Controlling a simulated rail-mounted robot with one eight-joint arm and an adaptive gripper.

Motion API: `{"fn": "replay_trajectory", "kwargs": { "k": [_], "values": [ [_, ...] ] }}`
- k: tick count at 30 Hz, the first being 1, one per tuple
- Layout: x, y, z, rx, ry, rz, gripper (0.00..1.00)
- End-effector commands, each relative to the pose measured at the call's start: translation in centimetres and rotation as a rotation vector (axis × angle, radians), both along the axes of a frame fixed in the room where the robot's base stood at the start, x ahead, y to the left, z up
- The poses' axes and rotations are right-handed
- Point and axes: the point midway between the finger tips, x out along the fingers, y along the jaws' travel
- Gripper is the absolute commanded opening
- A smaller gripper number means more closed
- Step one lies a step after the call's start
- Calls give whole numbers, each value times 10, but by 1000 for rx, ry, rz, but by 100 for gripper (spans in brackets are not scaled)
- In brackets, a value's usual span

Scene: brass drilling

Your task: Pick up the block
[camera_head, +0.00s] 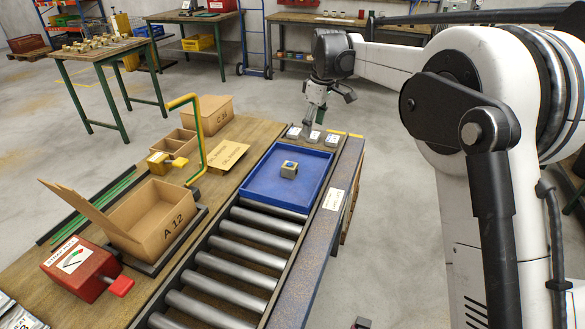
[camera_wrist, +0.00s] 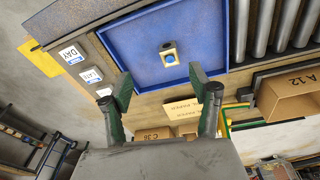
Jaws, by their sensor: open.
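The block (camera_head: 289,169) is a small brass-coloured cube with a blue round spot on top. It sits in the blue tray (camera_head: 259,195), towards its far half. In the wrist view the block (camera_wrist: 168,52) lies beyond the fingertips, roughly between their lines, with the blue spot showing. My gripper (camera_head: 315,118) is above the far end of the bench, beyond the tray. In the wrist view my gripper (camera_wrist: 170,88) shows two dark green fingers spread wide, with nothing between them. The gripper is apart from the block.
Metal rollers (camera_head: 222,283) run in front of the tray. An open carton (camera_head: 165,212) marked A 12 and a yellow bent pipe (camera_head: 203,140) stand left. Label cards (camera_head: 314,137) lie beyond the tray. A red box (camera_head: 82,268) is at the near left.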

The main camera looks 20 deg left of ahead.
Motion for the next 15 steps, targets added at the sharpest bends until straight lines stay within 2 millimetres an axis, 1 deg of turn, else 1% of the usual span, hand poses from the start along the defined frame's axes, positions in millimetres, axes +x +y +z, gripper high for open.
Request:
{"fn": "replay_trajectory", "kwargs": {
  "k": [1,3,6,9,13,15],
  "values": [
    [4,16,-12,-5,10,35,57],
    [7,32,-26,-11,20,79,57],
    [9,50,-42,-18,34,128,57],
    [9,60,-52,-21,41,159,57],
    [10,66,-62,-24,45,175,57],
    [10,67,-71,-24,46,177,57]
  ]
}}
